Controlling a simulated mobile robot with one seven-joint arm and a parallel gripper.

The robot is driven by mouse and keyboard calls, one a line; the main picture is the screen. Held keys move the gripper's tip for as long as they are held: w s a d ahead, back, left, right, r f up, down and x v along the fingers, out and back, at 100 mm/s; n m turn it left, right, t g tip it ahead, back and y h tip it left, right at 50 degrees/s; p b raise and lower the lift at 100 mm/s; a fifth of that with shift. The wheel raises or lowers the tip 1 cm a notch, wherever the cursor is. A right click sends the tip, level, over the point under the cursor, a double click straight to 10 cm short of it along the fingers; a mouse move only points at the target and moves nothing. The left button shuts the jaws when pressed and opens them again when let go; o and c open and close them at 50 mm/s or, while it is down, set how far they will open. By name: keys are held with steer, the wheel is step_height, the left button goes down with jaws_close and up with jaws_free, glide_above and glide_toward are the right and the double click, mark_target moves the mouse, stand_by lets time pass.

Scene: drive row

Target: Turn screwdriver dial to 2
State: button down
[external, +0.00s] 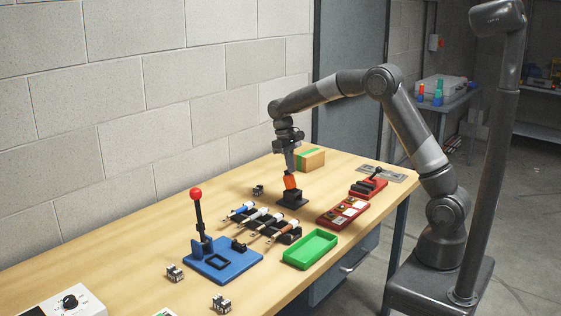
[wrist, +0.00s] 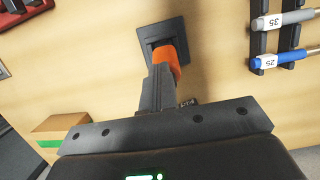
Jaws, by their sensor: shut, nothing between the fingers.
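An orange-handled screwdriver (external: 291,182) stands in a black square holder (external: 292,200) on the table. In the wrist view the orange part (wrist: 172,62) shows just beyond my fingers, over the dark holder plate (wrist: 178,30). My gripper (external: 291,170) points down right at the top of the orange part, with its fingers (wrist: 160,82) together and nothing between them. The fingers hide part of the orange piece, and I cannot tell whether they touch it. No dial numbers on it are readable.
A rack of screwdrivers (external: 268,222) lies nearby; labels 35 and 25 show on a grey handle (wrist: 297,20) and a blue handle (wrist: 282,60). A cardboard box (external: 310,159) stands behind. A red tray (external: 343,211), green tray (external: 311,248) and blue lever press (external: 222,262) are around.

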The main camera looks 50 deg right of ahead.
mark_target(287, 171)
steer(key=shift+a, duration=0.4)
stand_by(0.4)
steer(key=shift+s+a+r, duration=0.1)
steer(key=shift+s, duration=0.25)
steer(key=v, duration=0.5)
steer(key=shift+w+r, duration=0.1)
steer(key=shift+r, duration=0.35)
